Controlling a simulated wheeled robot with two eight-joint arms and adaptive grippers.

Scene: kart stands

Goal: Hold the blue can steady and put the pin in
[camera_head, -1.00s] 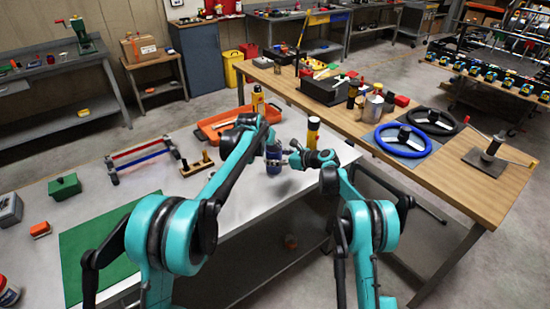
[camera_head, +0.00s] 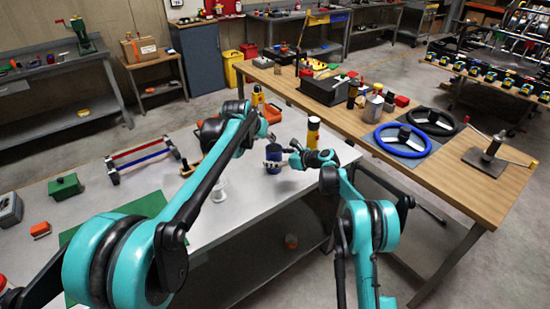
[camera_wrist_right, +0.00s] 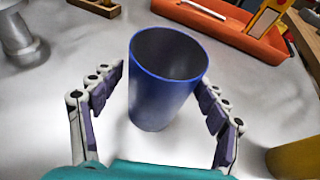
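The blue can (camera_head: 273,167) stands upright on the grey bench near its right edge. In the right wrist view the can (camera_wrist_right: 163,95) is open at the top and looks empty inside. My right gripper (camera_head: 275,163) is at the can. In the right wrist view its fingers (camera_wrist_right: 162,78) are spread on both sides of the can, with a narrow gap on the left; contact on the right cannot be told. I cannot make out the pin for certain.
A pale flared piece (camera_head: 219,191) stands left of the can. An orange tray (camera_wrist_right: 250,40) with a white stick lies behind it. A rack with red and blue bars (camera_head: 142,156) is at left.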

